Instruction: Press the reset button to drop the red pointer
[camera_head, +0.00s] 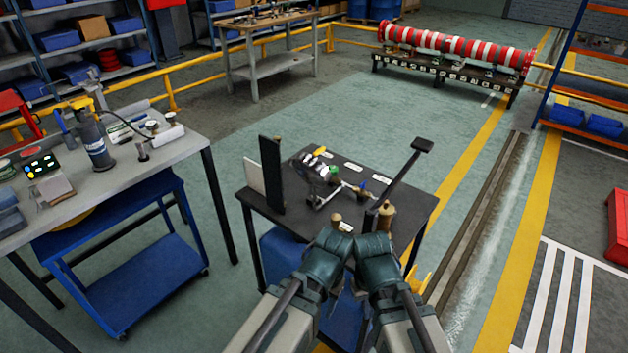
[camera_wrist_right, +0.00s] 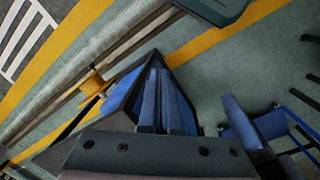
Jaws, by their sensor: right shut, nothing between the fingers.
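A dark table (camera_head: 395,190) in the middle of the head view carries a small device with coloured parts (camera_head: 320,165) and a linkage on top. The reset button and the red pointer are too small for me to tell apart. My right gripper (camera_wrist_right: 158,75) is shut and empty in the right wrist view, which looks down toward the floor. Both my arms reach in from the bottom of the head view to the table's near edge. They hide part of that edge. I cannot make out my left gripper's fingers.
An upright black panel (camera_head: 271,175) stands at the table's left, and a slanted black bar (camera_head: 402,175) rises at its right. A grey workbench (camera_head: 165,150) with tools is on the left. A red-and-white roll (camera_head: 455,47) lies on a rack behind.

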